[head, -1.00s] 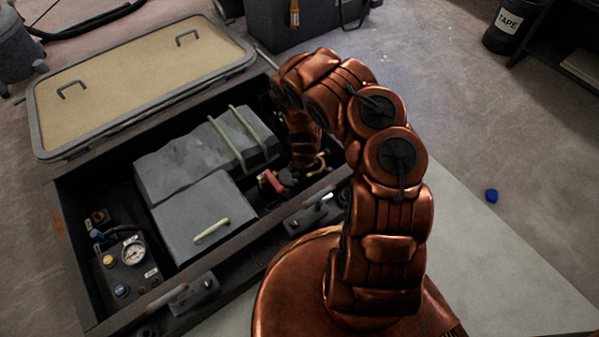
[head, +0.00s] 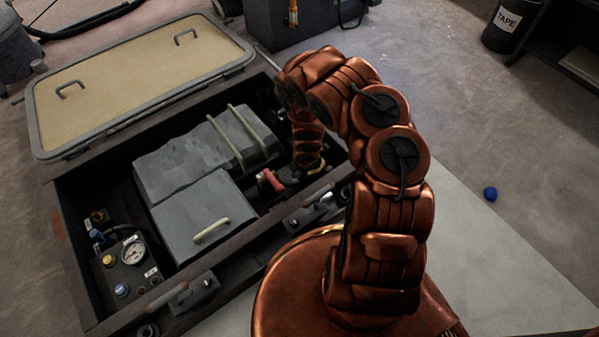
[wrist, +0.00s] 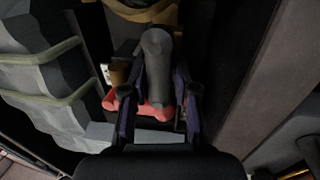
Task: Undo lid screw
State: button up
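My gripper (wrist: 158,85) reaches down into the dark box, between the grey block and the near wall. In the wrist view its two dark fingers stand apart, one on each side of a grey round-ended part (wrist: 157,62). Whether the fingers press on this part or only surround it I cannot tell. A red part (wrist: 152,110) lies below and behind it; red also shows beside the gripper in the head view (head: 270,180). The raised tan lid (head: 140,80) lies open at the back of the box. I cannot clearly make out a lid screw; my arm hides the fingertips in the head view.
Grey blocks (head: 205,215) with pale handles fill the middle of the box. A gauge (head: 133,252) and knobs are at the left end. Latches (head: 183,297) line the near rim.

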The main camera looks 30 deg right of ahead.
jog(key=o, duration=0.3)
jog(key=shift+o, duration=0.2)
notch_tip(320, 180, up, 12)
jog(key=s, duration=0.2)
jog(key=shift+s+d, duration=0.15)
jog(key=shift+d, duration=0.05)
dwell(0.5)
jog(key=shift+f, duration=0.1)
dwell(0.3)
